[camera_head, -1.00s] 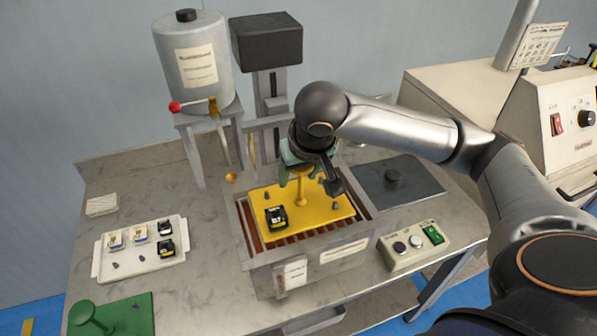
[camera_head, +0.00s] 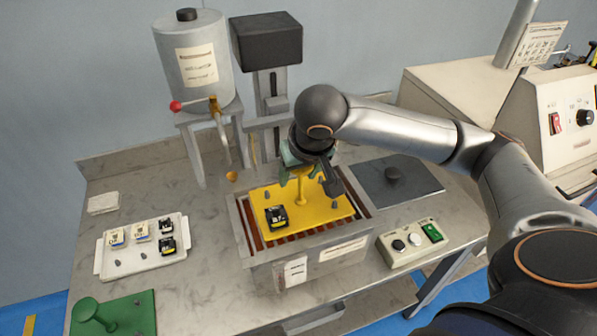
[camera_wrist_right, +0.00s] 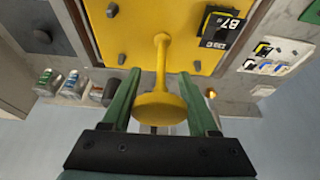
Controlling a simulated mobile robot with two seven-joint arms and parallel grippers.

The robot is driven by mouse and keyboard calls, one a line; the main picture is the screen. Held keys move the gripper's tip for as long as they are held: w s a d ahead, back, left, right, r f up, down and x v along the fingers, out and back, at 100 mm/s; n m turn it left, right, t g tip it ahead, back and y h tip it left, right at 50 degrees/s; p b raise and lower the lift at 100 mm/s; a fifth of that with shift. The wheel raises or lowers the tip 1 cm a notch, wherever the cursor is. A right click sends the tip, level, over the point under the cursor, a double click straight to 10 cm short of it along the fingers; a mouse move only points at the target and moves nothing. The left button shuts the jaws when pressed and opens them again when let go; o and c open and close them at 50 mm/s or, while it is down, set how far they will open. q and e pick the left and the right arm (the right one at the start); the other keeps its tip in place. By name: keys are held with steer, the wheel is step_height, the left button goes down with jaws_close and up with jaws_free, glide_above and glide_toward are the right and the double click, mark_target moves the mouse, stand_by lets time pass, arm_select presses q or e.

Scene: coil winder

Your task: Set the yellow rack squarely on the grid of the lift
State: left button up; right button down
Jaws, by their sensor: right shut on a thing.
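The yellow rack (camera_head: 318,212) is a flat plate with a central post and a round knob, and it carries a black coil part (camera_head: 276,217) and several grey pegs. It lies over the grid of the lift (camera_head: 300,239), inside the open tank; reddish-brown slats show along its front and left. I cannot tell whether it rests fully on the grid. My right gripper (camera_head: 308,176) is shut on the rack's handle. In the right wrist view, the green fingers (camera_wrist_right: 162,108) stand either side of the yellow knob (camera_wrist_right: 160,107). My left gripper is not in view.
The tank's metal rim (camera_head: 243,235) surrounds the rack. A dark lid (camera_head: 405,185) lies to the right, a button box (camera_head: 412,243) in front of it. A white tray (camera_head: 130,268) with parts and a green rack (camera_head: 130,312) are at left. A drum (camera_head: 195,60) stands behind.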

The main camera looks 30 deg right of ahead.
steer(key=shift+f, duration=0.75)
steer(key=shift+c, duration=0.4)
jaws_free()
steer(key=p+v, duration=0.2)
steer(key=v, duration=1)
steer(key=shift+s+r, duration=0.15)
steer(key=shift+r, duration=0.1)
